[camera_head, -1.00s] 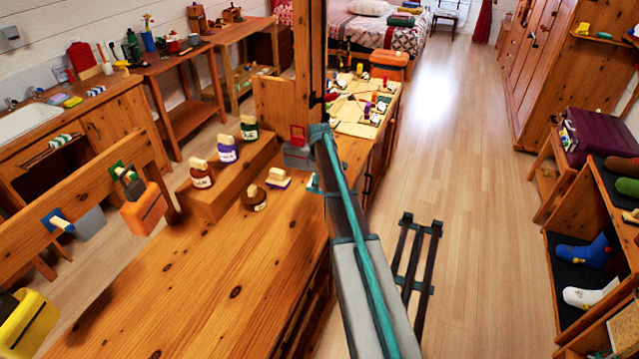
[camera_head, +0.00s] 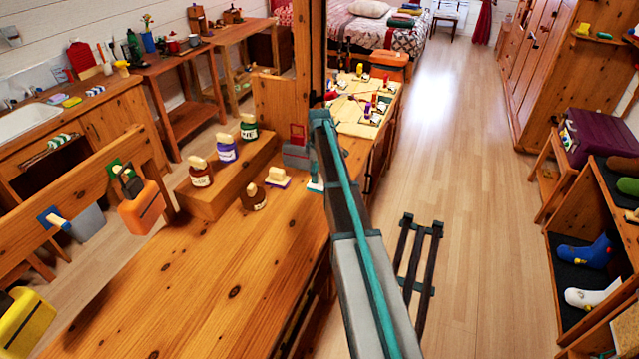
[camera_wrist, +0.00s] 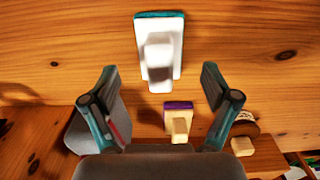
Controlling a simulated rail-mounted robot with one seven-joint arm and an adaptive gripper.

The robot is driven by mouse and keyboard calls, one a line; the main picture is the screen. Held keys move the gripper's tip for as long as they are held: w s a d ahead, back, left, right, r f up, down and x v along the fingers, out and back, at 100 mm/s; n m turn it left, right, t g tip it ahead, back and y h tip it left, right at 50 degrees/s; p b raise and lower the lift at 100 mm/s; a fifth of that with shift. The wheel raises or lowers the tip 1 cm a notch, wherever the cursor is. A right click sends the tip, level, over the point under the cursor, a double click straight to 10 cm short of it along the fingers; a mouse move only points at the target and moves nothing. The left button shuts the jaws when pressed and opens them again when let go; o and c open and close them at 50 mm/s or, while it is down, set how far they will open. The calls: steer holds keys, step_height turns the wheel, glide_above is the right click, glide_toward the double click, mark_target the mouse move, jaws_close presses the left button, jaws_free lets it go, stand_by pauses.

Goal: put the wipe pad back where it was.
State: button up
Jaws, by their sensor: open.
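Two small pads stand on the wooden worktop (camera_head: 190,275); I cannot tell for certain which is the wipe pad. One is white with a teal edge (camera_wrist: 158,75), seen upper middle in the wrist view and partly beside my arm in the head view (camera_head: 315,186). The other has a purple edge and a cream grip (camera_wrist: 180,124); it also shows in the head view (camera_head: 277,178). My gripper (camera_wrist: 158,82) is open and empty, its fingers spread either side of the view's middle, with the white pad ahead between them, apparently untouched.
A grey block with a red handle (camera_head: 296,152) stands close by, left of my fingers in the wrist view. A brown round-based piece (camera_head: 253,198) is near the purple pad. Several labelled bottles stand on a wooden step (camera_head: 235,172). The worktop's front is clear.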

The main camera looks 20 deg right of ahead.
step_height(320, 180, up, 7)
steer(key=shift+r+b, duration=0.15)
steer(key=shift+b, duration=0.7)
